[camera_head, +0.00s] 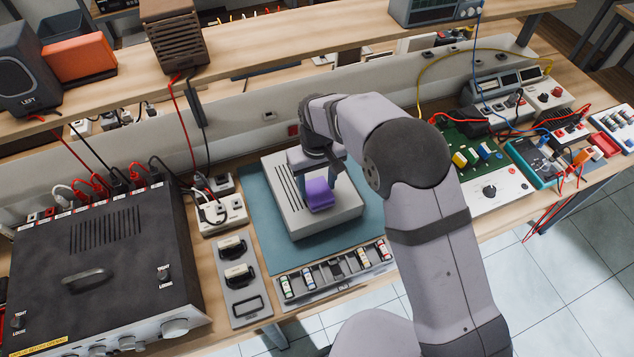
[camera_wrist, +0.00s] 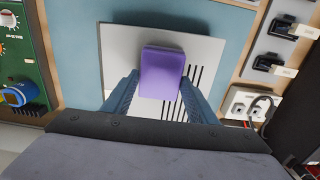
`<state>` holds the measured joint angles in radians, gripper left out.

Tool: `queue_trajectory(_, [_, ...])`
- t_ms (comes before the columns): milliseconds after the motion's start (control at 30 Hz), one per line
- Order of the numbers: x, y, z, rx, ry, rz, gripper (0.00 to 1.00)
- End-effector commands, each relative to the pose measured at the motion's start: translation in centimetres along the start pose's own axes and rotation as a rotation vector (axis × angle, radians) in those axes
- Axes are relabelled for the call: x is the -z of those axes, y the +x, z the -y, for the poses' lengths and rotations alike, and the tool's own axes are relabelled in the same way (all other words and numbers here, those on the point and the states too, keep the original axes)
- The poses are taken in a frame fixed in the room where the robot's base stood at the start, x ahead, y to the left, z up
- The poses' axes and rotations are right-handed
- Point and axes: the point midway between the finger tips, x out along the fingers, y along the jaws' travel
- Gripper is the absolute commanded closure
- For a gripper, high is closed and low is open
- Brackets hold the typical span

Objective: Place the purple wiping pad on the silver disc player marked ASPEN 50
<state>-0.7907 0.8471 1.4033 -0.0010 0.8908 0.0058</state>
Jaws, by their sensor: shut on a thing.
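The purple wiping pad (camera_head: 319,194) is between the fingers of my gripper (camera_head: 318,184), which is shut on it. The pad is over the top of the silver disc player (camera_head: 278,203), a pale box with dark slots. In the wrist view the pad (camera_wrist: 161,72) sits between my two blue-grey fingertips (camera_wrist: 160,92), with the player (camera_wrist: 118,48) behind it. I cannot tell whether the pad touches the player's top. No ASPEN 50 marking is readable.
The player lies on a teal mat (camera_head: 260,232). A black amplifier (camera_head: 120,255) stands left and a green circuit board (camera_head: 468,150) right. A tray of small parts (camera_head: 334,274) lies in front. A shelf (camera_head: 280,45) runs above the back.

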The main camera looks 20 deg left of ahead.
Motion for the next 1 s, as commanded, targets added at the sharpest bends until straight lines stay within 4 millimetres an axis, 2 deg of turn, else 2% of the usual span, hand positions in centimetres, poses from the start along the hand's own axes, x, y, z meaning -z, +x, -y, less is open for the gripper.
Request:
queue_trajectory(33, [0.0,0.3,0.0,0.0,0.0,0.0,0.7])
queue_trajectory(67, [0.0,0.2,0.0,0.0,0.0,0.0,0.43])
queue_trajectory(100, [0.0,0.2,0.0,0.0,0.0,0.0,0.33])
queue_trajectory(133, [0.0,0.1,0.0,0.0,0.0,0.0,0.29])
queue_trajectory(567, [0.1,-0.4,0.0,0.0,0.0,-0.002,0.29])
queue_trajectory(767, [0.1,-2.6,0.0,0.0,0.0,-0.006,0.29])
queue_trajectory(1000, [0.2,-6.9,0.0,0.0,0.0,-0.007,0.29])
